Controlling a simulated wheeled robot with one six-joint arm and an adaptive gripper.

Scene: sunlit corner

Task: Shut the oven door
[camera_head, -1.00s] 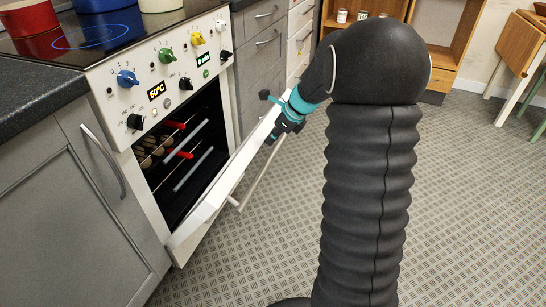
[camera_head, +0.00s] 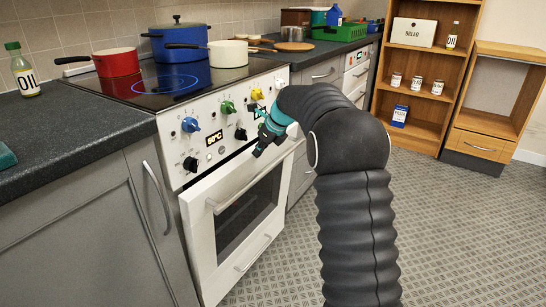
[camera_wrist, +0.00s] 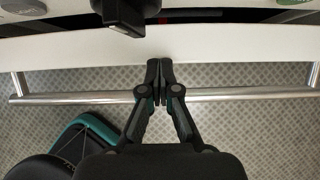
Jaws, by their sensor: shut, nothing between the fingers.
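The white oven door (camera_head: 201,235) with a dark window stands nearly upright against the oven front in the head view. The wrist view shows the door's top edge (camera_wrist: 230,46) with a narrow dark gap behind it, so it looks slightly ajar. The metal door handle (camera_wrist: 70,98) runs across the wrist view, beneath my fingers. My gripper (camera_head: 259,152) is shut and empty at the upper part of the door. In the wrist view my fingertips (camera_wrist: 160,66) are together at the door's top edge; whether they touch it is hard to tell.
The control panel (camera_head: 215,148) with coloured knobs is just above the door, close to my gripper. A red pot (camera_head: 117,62), a blue pot (camera_head: 180,43) and a cream pan (camera_head: 228,54) stand on the hob. The floor (camera_head: 455,220) to the right is clear.

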